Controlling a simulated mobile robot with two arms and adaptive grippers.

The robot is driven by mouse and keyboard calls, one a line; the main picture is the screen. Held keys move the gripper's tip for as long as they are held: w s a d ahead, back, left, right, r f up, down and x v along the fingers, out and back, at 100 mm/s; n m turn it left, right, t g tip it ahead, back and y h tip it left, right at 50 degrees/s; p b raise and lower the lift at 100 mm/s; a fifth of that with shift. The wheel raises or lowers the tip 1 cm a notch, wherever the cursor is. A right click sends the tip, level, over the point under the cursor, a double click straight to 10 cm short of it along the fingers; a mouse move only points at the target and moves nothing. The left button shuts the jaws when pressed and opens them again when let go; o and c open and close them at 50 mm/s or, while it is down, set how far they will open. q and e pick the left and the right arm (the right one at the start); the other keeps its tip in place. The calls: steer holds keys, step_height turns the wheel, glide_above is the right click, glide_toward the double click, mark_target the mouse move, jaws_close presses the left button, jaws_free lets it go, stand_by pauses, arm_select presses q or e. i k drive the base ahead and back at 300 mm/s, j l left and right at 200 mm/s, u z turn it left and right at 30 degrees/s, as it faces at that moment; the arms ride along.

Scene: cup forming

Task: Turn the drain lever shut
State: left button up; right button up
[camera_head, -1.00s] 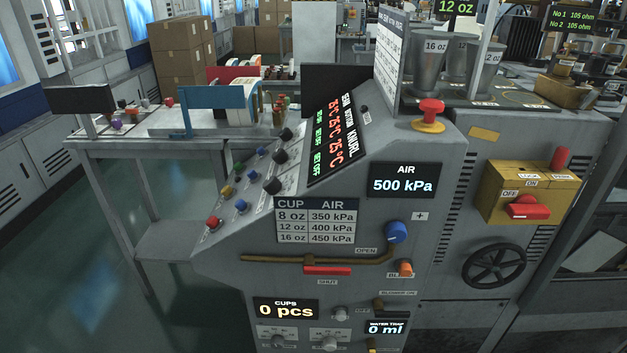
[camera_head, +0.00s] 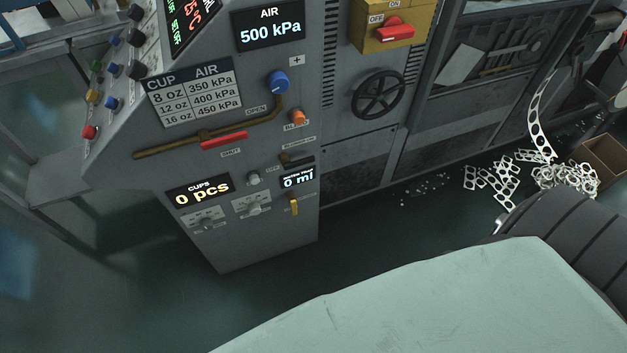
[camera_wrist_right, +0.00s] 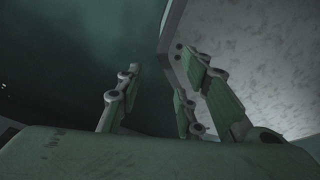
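A small yellow lever (camera_head: 294,206), which I take for the drain lever, hangs straight down below the water trap display (camera_head: 298,178) on the grey machine's front panel. The display reads 0 ml. Its label is too small to read. My right gripper (camera_wrist_right: 167,82) shows only in the right wrist view. Its fingers stand apart with nothing between them, over a dark floor and beside a pale surface. The lever does not show in that view. My left gripper is in neither view.
Above the lever are a red-handled air valve (camera_head: 223,141), a blue knob (camera_head: 278,81) and an orange bleed knob (camera_head: 297,117). A black handwheel (camera_head: 378,95) is to the right. Scrap webbing (camera_head: 565,178) lies by a cardboard box (camera_head: 606,158). The floor before the panel is clear.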

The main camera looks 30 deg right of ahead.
mark_target(291, 198)
steer(key=k+j+z, duration=0.1)
steer(key=z, duration=0.3)
steer(key=k+z, duration=0.4)
steer(key=i, duration=0.1)
